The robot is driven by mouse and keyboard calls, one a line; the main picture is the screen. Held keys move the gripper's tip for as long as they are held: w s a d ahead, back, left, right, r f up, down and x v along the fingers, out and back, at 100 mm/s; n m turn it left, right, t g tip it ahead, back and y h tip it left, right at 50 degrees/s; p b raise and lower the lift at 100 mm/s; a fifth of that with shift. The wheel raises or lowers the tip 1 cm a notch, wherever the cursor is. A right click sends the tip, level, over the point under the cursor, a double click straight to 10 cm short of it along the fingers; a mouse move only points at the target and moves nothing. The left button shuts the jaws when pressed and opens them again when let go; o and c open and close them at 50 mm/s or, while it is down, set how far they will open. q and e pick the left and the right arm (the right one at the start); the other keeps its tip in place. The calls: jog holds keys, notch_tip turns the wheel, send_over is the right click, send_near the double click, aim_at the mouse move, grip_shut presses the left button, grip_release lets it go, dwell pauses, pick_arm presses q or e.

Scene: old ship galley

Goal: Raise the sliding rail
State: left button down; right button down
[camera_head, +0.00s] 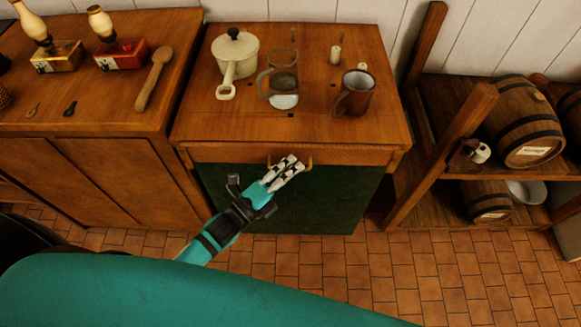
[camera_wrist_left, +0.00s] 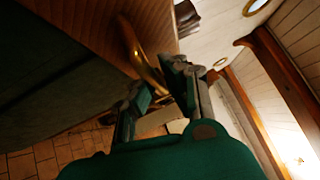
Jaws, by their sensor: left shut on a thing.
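A brass rail (camera_head: 310,162) sits at the front edge of the wooden-topped cabinet (camera_head: 215,120), above its dark green front panel (camera_head: 340,195). Only its curved ends show in the head view; my gripper covers the middle. My left gripper (camera_head: 290,165) reaches it from below and is shut on it. In the left wrist view, the brass rail (camera_wrist_left: 140,50) curves down from the wooden edge to between the fingers of my left gripper (camera_wrist_left: 158,88). The exact contact is partly hidden by the fingers. My right gripper is not in view.
On the cabinet top stand a cream pot with lid (camera_head: 235,52), a glass jug (camera_head: 282,75) and a brown mug (camera_head: 355,93). A wooden counter (camera_head: 110,115) adjoins at left. A rack with barrels (camera_head: 522,120) stands at right. The tiled floor in front (camera_head: 330,265) is clear.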

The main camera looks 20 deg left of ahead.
pick_arm(q)
notch_tip(320, 180, up, 6)
jog(key=p, duration=0.5)
jog(key=shift+f, duration=0.25)
jog(key=c, duration=1.4)
grip_release()
jog(key=shift+c, duration=0.2)
jog(key=shift+o, duration=0.2)
jog(key=shift+f, duration=0.1)
jog(key=v, duration=1.2)
